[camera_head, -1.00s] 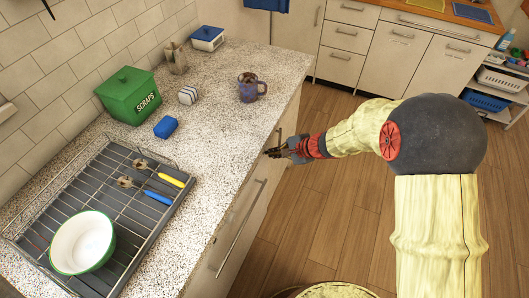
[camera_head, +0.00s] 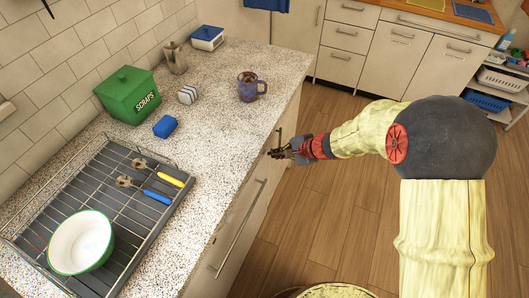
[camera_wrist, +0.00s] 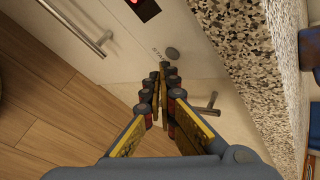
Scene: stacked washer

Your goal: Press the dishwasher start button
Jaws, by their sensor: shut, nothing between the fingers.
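The dishwasher front (camera_wrist: 120,58) is a pale panel under the counter in the wrist view. A small round grey start button (camera_wrist: 172,53) sits on it, beside partly hidden dark lettering. A red-lit display (camera_wrist: 145,8) shows at the top edge. My gripper (camera_wrist: 163,68) is shut and empty, its fingertips just below the button in the picture; I cannot tell whether they touch the panel. In the head view my gripper (camera_head: 275,153) is at the cabinet fronts, just right of the counter edge. The button cannot be made out there.
The speckled counter (camera_head: 215,125) overhangs the fronts on the left. A bar handle (camera_wrist: 75,28) and a smaller handle (camera_wrist: 207,108) stick out near my gripper in the wrist view. A mug (camera_head: 248,88) stands near the counter edge.

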